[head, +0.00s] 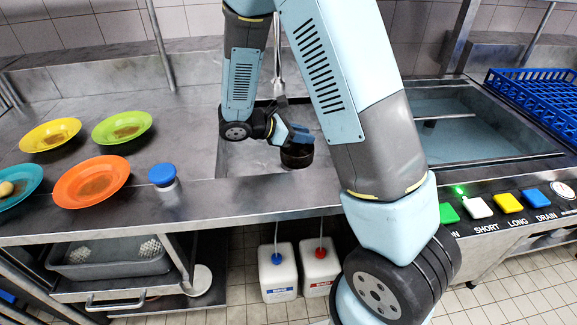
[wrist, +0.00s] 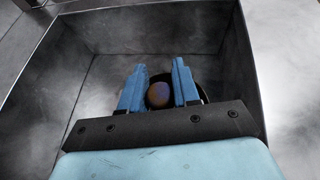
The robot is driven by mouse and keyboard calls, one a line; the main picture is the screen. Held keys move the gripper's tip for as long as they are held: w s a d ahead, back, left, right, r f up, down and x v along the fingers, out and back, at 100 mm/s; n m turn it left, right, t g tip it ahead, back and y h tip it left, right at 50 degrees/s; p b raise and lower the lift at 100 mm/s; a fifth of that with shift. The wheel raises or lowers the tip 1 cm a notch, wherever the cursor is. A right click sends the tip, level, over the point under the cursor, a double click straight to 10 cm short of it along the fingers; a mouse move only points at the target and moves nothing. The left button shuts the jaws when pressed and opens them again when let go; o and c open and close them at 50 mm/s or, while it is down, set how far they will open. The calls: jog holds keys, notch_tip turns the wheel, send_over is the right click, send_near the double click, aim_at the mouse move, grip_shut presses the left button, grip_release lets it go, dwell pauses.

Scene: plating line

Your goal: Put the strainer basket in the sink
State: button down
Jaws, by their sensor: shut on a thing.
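The strainer basket (head: 297,157) is a small dark round pot inside the outline of the steel sink (head: 238,158) in the head view. My gripper (head: 299,138) has blue fingers and is shut on the basket from above. In the wrist view the fingers (wrist: 160,80) stand on both sides of a brownish round knob (wrist: 159,95). The dark rim of the strainer basket (wrist: 204,90) shows behind them. The walls of the sink (wrist: 130,32) surround it in that view. Whether the basket touches the sink floor I cannot tell.
Yellow (head: 50,134), green (head: 122,127), orange (head: 91,182) and teal (head: 18,184) plates lie on the left counter, with a blue-capped jar (head: 163,176). A water-filled basin (head: 465,140), coloured buttons (head: 508,203) and a blue rack (head: 540,100) are at right.

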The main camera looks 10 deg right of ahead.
aim_at(299, 166)
jog(key=shift+s+a+f, duration=0.3)
jog(key=shift+s+a, duration=0.25)
jog(key=shift+s, duration=0.1)
jog(key=shift+s+f, duration=0.1)
jog(key=shift+f, duration=4.85)
jog(key=c, duration=0.8)
grip_release()
